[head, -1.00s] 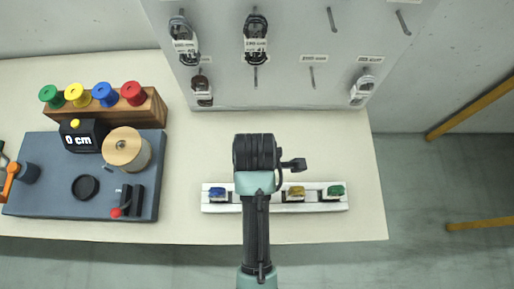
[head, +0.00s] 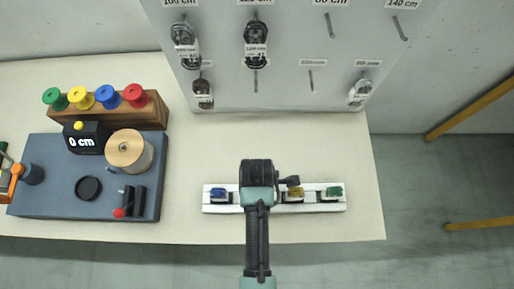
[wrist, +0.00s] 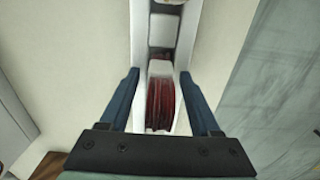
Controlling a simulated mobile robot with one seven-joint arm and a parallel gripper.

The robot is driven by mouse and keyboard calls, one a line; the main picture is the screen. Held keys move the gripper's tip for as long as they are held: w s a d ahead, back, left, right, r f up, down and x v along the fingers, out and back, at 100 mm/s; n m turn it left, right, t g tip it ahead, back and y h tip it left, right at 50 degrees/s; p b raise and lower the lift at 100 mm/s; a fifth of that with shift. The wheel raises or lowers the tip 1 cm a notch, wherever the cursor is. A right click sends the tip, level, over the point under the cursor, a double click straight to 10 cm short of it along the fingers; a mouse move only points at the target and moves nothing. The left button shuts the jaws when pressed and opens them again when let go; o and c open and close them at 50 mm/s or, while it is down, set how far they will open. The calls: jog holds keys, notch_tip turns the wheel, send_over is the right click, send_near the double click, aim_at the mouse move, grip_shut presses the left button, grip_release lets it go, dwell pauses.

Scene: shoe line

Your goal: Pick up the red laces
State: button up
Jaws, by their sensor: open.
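The red laces (wrist: 161,103) are a dark red bundle in a slot of the white holder in the wrist view. My gripper (wrist: 162,80) is open, with one dark blue finger on each side of the white holder and the red bundle between them, nearer the palm. I see a gap between the fingers and the bundle; contact is not visible. In the head view my arm and wrist (head: 257,175) hide the red laces and the fingertips.
The white holder (head: 318,207) also carries blue (head: 219,193), yellow (head: 294,193) and green (head: 333,192) bundles. A blue-grey winding station (head: 55,190) with a spool rack (head: 120,112) stands left. A pegboard (head: 290,80) with hanging laces rises behind. Table is clear between.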

grip_shut()
jog(key=shift+r, duration=0.1)
